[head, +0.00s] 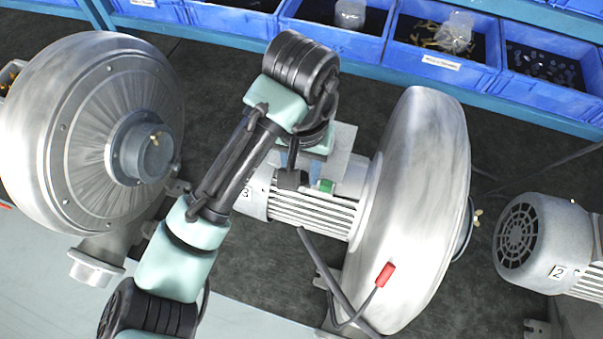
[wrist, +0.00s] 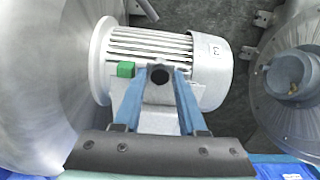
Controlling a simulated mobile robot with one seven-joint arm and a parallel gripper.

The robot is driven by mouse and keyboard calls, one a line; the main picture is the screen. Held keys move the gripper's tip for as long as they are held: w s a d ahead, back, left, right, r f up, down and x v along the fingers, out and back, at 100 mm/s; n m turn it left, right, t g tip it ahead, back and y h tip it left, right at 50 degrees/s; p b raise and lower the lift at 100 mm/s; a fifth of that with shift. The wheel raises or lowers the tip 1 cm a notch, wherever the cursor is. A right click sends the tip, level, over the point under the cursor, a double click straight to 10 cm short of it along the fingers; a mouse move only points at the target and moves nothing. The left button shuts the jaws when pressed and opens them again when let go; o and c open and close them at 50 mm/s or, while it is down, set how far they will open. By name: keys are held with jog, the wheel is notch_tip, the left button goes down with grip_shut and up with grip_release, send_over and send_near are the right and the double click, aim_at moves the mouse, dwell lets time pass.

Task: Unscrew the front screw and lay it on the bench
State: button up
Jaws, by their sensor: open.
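Brass-coloured screws show in the head view: one screw (head: 155,138) on the hub of the left blower (head: 85,135), another (head: 477,214) on the far-right side of the middle blower (head: 410,200). I cannot tell which one is the front screw. A brass spot (wrist: 294,88) on a blower hub also shows in the wrist view. My gripper (wrist: 157,74) is open, its two blue fingers apart over the middle blower's grey terminal box. A dark round part (wrist: 160,75) shows between the fingertips; whether they touch it is unclear. In the head view my arm hides most of the gripper.
The middle blower's motor (head: 310,212) has a green part (head: 326,186) on its box. A red connector (head: 384,274) with a dark cable lies against the housing. Another motor (head: 540,240) stands at right. Blue bins (head: 440,62) line the back.

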jog(key=m+b, duration=0.1)
jog(key=m, duration=0.5)
jog(key=shift+m, duration=0.4)
jog(key=m+b, duration=0.1)
jog(key=m, duration=0.4)
jog(key=shift+f+m+b, duration=0.1)
jog(key=shift+m+b, duration=0.2)
jog(key=m+b, duration=0.2)
jog(key=m, duration=0.4)
jog(key=shift+m, duration=0.4)
jog(key=m+b, duration=0.1)
jog(key=m, duration=0.3)
jog(key=shift+b, duration=0.35)
jog(key=shift+m, duration=0.6)
grip_shut()
